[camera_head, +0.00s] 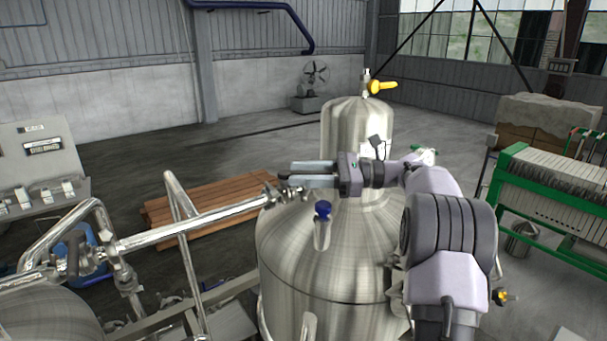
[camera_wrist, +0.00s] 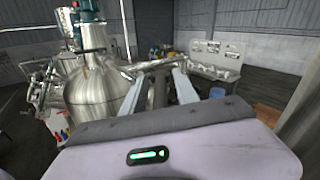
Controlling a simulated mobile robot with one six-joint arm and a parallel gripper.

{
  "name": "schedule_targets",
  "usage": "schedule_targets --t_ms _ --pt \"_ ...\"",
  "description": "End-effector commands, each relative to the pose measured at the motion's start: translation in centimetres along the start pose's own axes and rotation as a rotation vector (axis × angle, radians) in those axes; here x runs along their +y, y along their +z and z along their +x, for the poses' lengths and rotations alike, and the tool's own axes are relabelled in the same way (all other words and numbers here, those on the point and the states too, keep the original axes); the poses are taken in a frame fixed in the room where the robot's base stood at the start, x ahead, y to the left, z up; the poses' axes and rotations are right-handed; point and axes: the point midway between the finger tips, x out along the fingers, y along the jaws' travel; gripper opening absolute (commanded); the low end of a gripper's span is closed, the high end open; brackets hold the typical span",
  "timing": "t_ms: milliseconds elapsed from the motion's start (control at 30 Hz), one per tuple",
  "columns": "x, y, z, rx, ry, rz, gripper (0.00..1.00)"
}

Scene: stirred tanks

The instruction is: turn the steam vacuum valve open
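My gripper (camera_head: 285,174) is over the near steel tank (camera_head: 325,255), pointing left. Its two fingers are apart with nothing seen between them. In the wrist view the fingers (camera_wrist: 173,80) also stand apart. A small blue-capped valve (camera_head: 322,210) rises from the tank top, just below and right of the fingertips in the picture. A steel pipe (camera_head: 195,225) runs from the left to fittings at the tank top, close by the fingertips. A yellow-handled valve (camera_head: 381,87) tops the rear tank (camera_head: 357,125). I cannot tell which valve is the steam vacuum valve.
A dark-handled pipe valve (camera_head: 75,252) is at the left. The wrist view shows a steel tank (camera_wrist: 95,85) with pipes at the left. A wooden pallet (camera_head: 215,210) lies on the floor. A green-framed filter press (camera_head: 550,195) stands at the right. Floor behind is open.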

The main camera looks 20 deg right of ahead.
Motion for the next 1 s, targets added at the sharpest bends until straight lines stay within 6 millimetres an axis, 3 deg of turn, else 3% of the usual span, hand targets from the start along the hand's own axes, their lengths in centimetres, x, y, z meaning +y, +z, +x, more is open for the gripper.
schedule_targets --t_ms 267,767,1000 --pt "0.0 -0.2 -1.1 0.001 -0.001 -0.001 0.36" --pt "0.0 -0.1 -14.9 0.002 -0.004 -0.001 0.36" --pt "0.0 0.0 -17.3 0.000 0.000 0.000 0.36"
